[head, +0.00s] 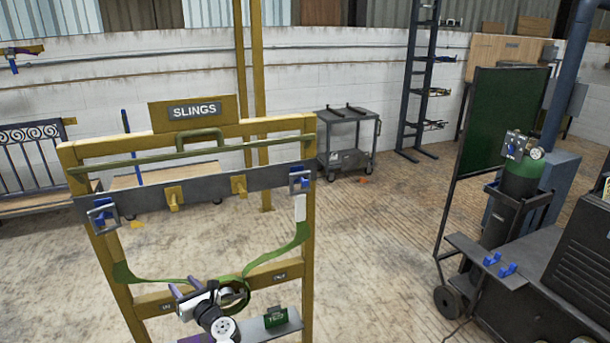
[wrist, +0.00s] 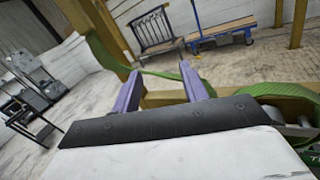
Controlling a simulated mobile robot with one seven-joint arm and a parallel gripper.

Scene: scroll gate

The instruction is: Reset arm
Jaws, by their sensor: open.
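My gripper (wrist: 160,73) is open, its two purple fingers spread apart with nothing between them in the wrist view. In the head view my gripper (head: 174,289) is low in front of the yellow sling rack (head: 308,215), near its lower rail. A green sling (head: 262,262) hangs slack across the rack, and its middle passes behind my arm. In the wrist view the green sling (wrist: 155,73) shows behind the fingers; I cannot tell whether they touch it. My wrist hides part of the lower rail and shelf.
The rack's grey bar (head: 215,185) carries yellow pegs and blue-marked clips at both ends. A green box (head: 275,317) sits on the low shelf. A dark cart with a gas cylinder (head: 520,180) stands at right. The floor between is clear.

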